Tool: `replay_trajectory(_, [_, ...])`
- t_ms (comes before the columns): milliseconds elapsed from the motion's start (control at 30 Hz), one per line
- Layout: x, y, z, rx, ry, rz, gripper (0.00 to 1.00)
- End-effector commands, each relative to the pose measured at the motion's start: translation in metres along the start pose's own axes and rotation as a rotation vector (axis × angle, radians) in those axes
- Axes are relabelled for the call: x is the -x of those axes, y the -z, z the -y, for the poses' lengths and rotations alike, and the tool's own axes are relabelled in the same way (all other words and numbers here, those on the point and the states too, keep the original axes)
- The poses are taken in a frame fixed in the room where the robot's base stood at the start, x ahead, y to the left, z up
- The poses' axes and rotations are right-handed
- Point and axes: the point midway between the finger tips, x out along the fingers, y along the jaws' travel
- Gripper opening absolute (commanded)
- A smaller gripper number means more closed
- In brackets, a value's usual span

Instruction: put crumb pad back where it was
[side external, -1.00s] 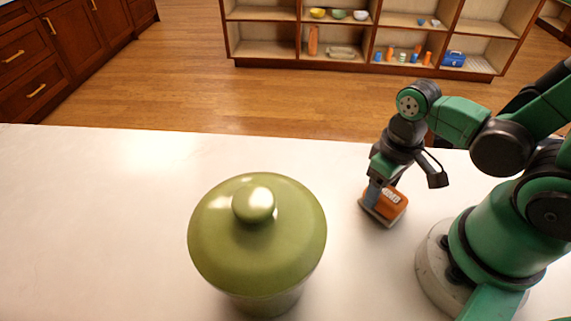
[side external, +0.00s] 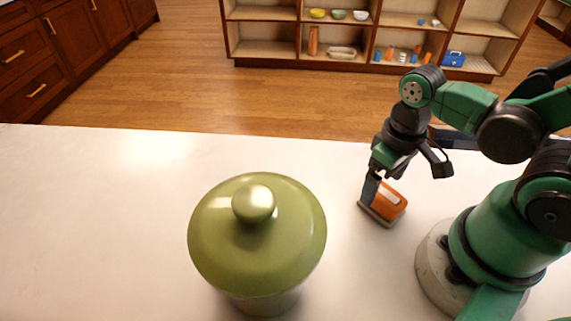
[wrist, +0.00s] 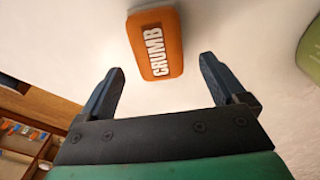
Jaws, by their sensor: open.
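The crumb pad, an orange block on a pale grey base, rests on the white counter to the left of my arm's base in the side view (side external: 388,203). In the wrist view its orange top (wrist: 155,42) shows the white word CRUMB. My gripper (wrist: 161,65) is open, with its two dark fingers apart and the pad just beyond their tips, nothing held between them. In the side view my gripper (side external: 371,188) is over the pad's left part, and one finger overlaps the pad. I cannot tell whether it touches.
A large green lidded canister (side external: 257,235) stands on the white counter (side external: 100,220) left of the pad; its edge shows at the wrist view's right (wrist: 311,50). The counter's left side is clear. A shelf unit (side external: 375,42) with small items stands beyond, across the wooden floor.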

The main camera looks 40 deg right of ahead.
Motion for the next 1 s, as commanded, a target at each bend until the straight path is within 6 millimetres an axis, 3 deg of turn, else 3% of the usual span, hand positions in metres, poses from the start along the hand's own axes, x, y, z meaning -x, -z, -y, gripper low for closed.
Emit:
replay_trajectory(467, [0.043,-0.002,0.000,0.000,0.000,0.000,0.91])
replay_trajectory(800, [0.087,-0.001,0.000,0.000,0.000,0.000,0.91])
replay_trajectory(1000, [0.100,0.000,0.000,0.000,0.000,-0.008,0.91])
